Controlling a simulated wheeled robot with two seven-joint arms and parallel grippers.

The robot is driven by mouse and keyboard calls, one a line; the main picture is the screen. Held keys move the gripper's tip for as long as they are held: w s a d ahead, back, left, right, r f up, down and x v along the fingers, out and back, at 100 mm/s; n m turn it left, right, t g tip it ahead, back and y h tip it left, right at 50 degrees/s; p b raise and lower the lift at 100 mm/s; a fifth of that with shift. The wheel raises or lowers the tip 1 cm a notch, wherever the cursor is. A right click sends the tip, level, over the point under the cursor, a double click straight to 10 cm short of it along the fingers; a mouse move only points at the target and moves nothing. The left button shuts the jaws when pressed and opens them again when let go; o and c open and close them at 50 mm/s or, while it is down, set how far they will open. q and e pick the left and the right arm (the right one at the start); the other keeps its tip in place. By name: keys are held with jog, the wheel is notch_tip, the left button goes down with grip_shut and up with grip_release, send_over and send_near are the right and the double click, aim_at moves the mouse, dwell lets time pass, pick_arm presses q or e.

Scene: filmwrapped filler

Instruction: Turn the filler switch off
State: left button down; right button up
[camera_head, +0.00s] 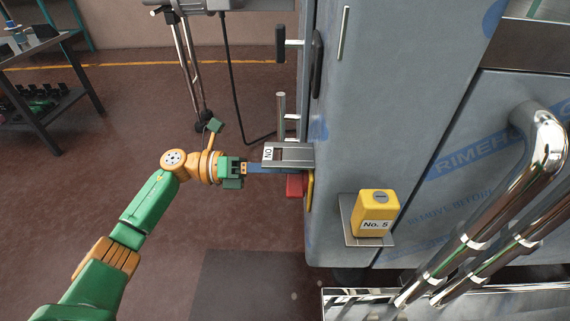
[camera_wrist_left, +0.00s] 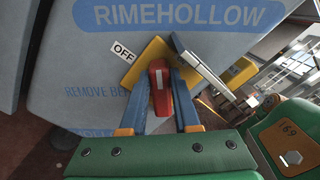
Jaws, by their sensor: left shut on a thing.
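The filler switch is a red handle (camera_wrist_left: 160,88) with a white mark, on a yellow plate (camera_wrist_left: 148,62) fixed to the blue-grey filler (camera_head: 350,110). An OFF label (camera_wrist_left: 123,51) sits at the plate's upper left in the wrist view. In the head view the red handle (camera_head: 295,187) shows partly, below a grey bracket (camera_head: 293,156) with an ON label (camera_head: 268,153). My left gripper (camera_head: 272,168) reaches in from the left, its blue fingers shut on the red handle, one on each side. The handle points between the fingers, not toward the OFF label. My right gripper is out of view.
A yellow box marked No. 5 (camera_head: 375,213) sits on a small shelf on the filler's front. Chrome rails (camera_head: 480,245) stand at the right. A black cable (camera_head: 232,90) hangs behind my left arm. A dark table (camera_head: 40,60) stands far left; the floor between is open.

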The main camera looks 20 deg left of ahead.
pick_arm(q)
jog(key=shift+w+a+f+n+p, duration=0.15)
jog(key=shift+n+p, duration=0.25)
jog(key=shift+n, duration=1.1)
jog(key=shift+w+d+f+n+p, duration=0.1)
jog(key=shift+f+n+p, duration=0.3)
jog(key=shift+n, duration=1.1)
jog(key=shift+w+a+f+n+p, duration=0.1)
jog(key=shift+n+p, duration=0.35)
jog(key=shift+n, duration=1.05)
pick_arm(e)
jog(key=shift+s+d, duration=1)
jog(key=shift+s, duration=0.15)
pick_arm(q)
jog(key=shift+s, duration=0.1)
jog(key=c, duration=0.6)
grip_release()
jog(key=shift+c, duration=0.2)
